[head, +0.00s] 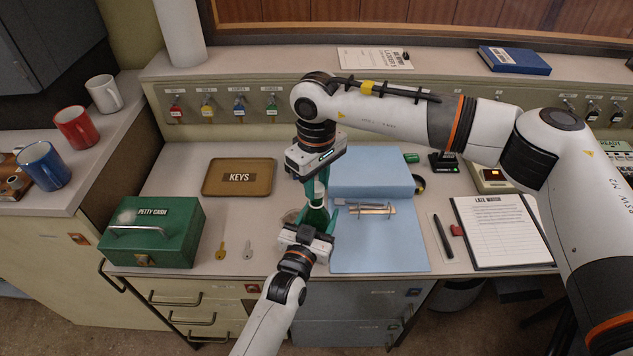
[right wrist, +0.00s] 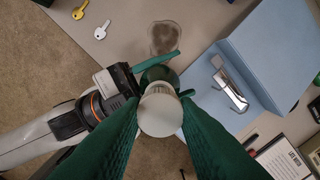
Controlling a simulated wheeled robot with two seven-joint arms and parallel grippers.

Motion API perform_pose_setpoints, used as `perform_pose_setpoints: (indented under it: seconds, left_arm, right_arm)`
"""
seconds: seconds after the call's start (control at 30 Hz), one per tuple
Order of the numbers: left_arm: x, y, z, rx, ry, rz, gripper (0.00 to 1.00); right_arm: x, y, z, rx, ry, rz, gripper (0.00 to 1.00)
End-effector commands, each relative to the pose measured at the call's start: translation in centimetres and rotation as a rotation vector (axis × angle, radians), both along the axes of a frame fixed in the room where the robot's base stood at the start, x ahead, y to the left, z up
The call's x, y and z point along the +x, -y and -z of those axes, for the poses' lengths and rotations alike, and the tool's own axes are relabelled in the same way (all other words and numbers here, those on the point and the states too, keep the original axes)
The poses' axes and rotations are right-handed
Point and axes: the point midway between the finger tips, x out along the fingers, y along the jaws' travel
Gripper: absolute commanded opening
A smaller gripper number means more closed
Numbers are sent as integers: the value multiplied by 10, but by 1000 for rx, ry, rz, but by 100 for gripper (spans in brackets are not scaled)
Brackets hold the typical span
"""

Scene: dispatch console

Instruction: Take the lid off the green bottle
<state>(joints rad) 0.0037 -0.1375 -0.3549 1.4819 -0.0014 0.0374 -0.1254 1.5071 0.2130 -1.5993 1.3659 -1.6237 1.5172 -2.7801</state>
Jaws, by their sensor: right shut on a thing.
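The green bottle (head: 316,217) is upright near the counter's front edge; in the right wrist view its dark green body (right wrist: 158,75) shows just past the lid. My right gripper (head: 318,187) comes down from above and is shut on the pale, round lid (right wrist: 160,110) at the bottle's top. The lid is mostly hidden in the head view. I cannot tell whether lid and bottle touch. My left gripper (head: 312,222) reaches in from the front with its green fingers around the bottle's body. Whether they press on it is hidden.
A round clear glass item (right wrist: 165,37) lies beside the bottle. A blue folder (head: 375,235) with a metal clip is close on the right. Two keys (head: 234,249) and a green cash box (head: 155,230) are to the left. A brown tray (head: 238,190) lies behind.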

Motion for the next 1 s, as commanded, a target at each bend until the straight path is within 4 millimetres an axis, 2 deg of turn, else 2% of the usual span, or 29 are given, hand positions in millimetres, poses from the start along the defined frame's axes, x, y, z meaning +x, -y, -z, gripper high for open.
perform_pose_setpoints:
  seconds: [0.17,0.47,0.67,0.7,0.83,0.87,1.0]
  left_arm:
    - [0,0,0,-1,-1,0,0]
    - [0,0,0,0,-1,0,0]
    - [0,0,0,0,-1,0,0]
    - [0,0,0,0,-1,0,55]
    - [0,0,0,0,-1,0,77]
    - [0,0,0,0,-1,0,79]
    - [0,0,0,0,0,0,79]
  right_arm:
    - [0,0,-4,1,1,0,0]
    - [0,0,-37,1,1,0,0]
    - [0,0,-40,0,0,0,0]
    - [0,0,-40,0,0,0,0]
    - [0,0,-40,0,0,0,0]
    - [0,0,-40,0,0,0,0]
    - [0,0,-40,0,0,0,0]
